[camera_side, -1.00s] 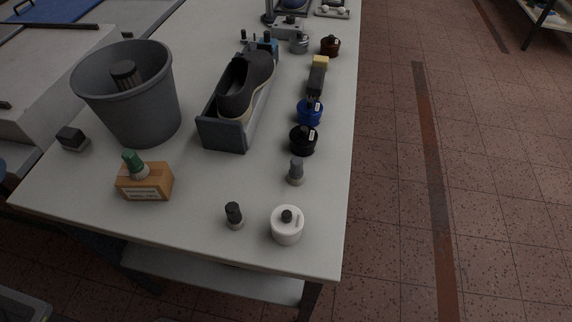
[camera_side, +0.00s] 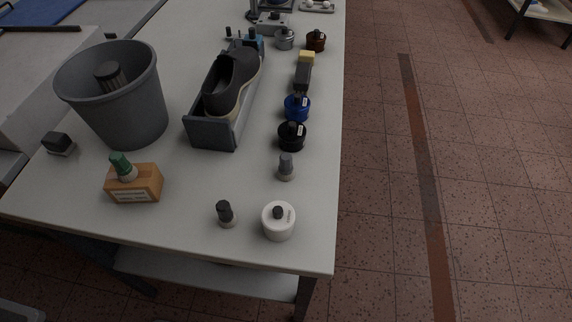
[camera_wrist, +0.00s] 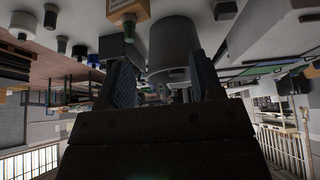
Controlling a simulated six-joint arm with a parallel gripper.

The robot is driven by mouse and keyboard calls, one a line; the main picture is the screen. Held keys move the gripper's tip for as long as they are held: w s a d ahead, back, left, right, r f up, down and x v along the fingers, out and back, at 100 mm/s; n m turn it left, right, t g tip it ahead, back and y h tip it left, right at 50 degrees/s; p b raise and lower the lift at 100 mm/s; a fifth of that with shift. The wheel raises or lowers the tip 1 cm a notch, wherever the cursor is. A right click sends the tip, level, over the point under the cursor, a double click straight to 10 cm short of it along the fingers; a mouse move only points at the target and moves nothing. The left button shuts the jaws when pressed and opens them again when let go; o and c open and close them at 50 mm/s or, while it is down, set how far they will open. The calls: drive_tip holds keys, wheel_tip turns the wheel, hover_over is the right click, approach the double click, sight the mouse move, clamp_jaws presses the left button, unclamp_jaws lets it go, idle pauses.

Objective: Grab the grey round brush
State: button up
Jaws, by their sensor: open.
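The grey round brush (camera_side: 286,168) stands upright on the table in the side view, between the black jar and the white jar. In the wrist view, which shows the scene upside down, a small grey shape that looks like this brush (camera_wrist: 62,44) is at the upper left. My gripper (camera_wrist: 165,82) shows only in the wrist view. Its two fingers are apart with nothing held between them. The brush is well away from them, to the left in that picture.
A black-topped brush (camera_side: 226,213) and a white jar (camera_side: 278,222) stand near the front edge. Black (camera_side: 292,137) and blue (camera_side: 297,109) jars are behind. A shoe rack (camera_side: 211,133), an orange block with a green-topped brush (camera_side: 134,184) and a grey bucket (camera_side: 124,110) are left.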

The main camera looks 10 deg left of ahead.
drive_tip(key=w+d+r, duration=0.3)
drive_tip(key=w+r, duration=0.1)
drive_tip(key=w, duration=0.2)
drive_tip(key=m+g, duration=0.4)
hover_over(286, 156)
drive_tip(key=s+a, duration=0.2)
wheel_tip(286, 156, down, 12)
drive_tip(key=shift+h, duration=0.3)
drive_tip(key=f, duration=0.2)
drive_tip(key=w+f, duration=0.1)
drive_tip(key=f, duration=0.2)
drive_tip(key=d+f, duration=0.1)
drive_tip(key=f, duration=0.2)
drive_tip(key=shift+w, duration=0.2)
drive_tip(key=shift+w+d+f, duration=0.15)
drive_tip(key=shift+d+f, duration=0.05)
drive_tip(key=shift+f, duration=0.8)
drive_tip(key=shift+w+d+f, duration=0.1)
drive_tip(key=shift+d+f, duration=0.05)
drive_tip(key=shift+f, duration=0.9)
drive_tip(key=shift+w+d+f, duration=0.15)
drive_tip(key=shift+d+f, duration=0.05)
drive_tip(key=shift+f, duration=0.8)
